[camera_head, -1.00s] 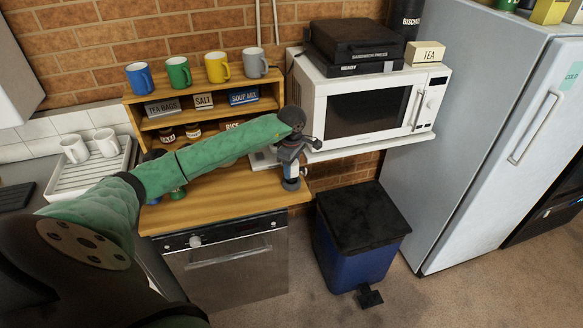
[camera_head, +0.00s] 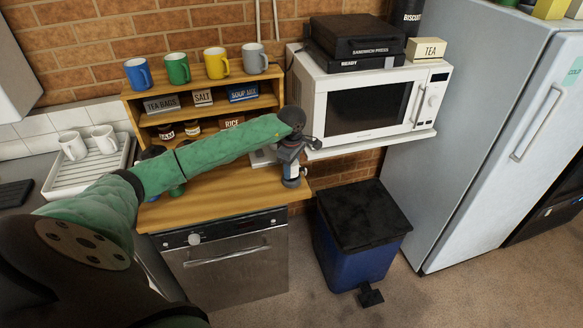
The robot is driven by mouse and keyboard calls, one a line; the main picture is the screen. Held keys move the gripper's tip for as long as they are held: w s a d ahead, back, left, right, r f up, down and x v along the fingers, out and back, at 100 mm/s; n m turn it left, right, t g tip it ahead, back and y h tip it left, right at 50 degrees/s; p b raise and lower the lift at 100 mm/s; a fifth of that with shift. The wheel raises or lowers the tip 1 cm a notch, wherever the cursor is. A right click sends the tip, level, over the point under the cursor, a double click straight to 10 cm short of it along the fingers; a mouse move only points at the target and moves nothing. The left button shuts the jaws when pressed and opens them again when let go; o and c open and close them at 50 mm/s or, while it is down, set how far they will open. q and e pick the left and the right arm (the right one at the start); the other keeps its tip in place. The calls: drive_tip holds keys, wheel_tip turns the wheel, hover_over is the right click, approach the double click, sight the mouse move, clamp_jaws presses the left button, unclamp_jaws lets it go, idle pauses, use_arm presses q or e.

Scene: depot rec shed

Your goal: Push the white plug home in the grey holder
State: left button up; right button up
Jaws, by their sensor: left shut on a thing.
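My left gripper (camera_head: 291,158) reaches in from the left on a green sleeved arm and points down at the right end of the wooden worktop. It is shut on the white plug (camera_head: 292,171), of which only a small pale part shows below the fingers. The grey holder (camera_head: 291,183) is directly beneath, small and close to the worktop's front right corner. The plug is at the top of the holder; I cannot tell how deep it sits. My right gripper is not in view.
A wooden shelf (camera_head: 131,111) with mugs on top stands behind the arm. A white microwave (camera_head: 436,105) is at back right. A blue bin (camera_head: 352,262) stands right of the worktop (camera_head: 215,207). A dish rack (camera_head: 72,187) with white mugs is at left.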

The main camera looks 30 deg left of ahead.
use_arm(q)
drive_tip(key=shift+f, duration=0.25)
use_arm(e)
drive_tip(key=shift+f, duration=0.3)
use_arm(q)
drive_tip(key=o, duration=1.1)
drive_tip(key=shift+c, duration=0.2)
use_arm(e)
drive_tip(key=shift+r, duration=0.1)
use_arm(q)
drive_tip(key=shift+r+b, duration=0.25)
drive_tip(key=shift+b, duration=0.3)
wheel_tip(320, 180, up, 6)
drive_tip(key=b, duration=0.2)
drive_tip(key=shift+r+b, duration=0.2)
drive_tip(key=shift+b, duration=0.1)
drive_tip(key=shift+r, duration=0.5)
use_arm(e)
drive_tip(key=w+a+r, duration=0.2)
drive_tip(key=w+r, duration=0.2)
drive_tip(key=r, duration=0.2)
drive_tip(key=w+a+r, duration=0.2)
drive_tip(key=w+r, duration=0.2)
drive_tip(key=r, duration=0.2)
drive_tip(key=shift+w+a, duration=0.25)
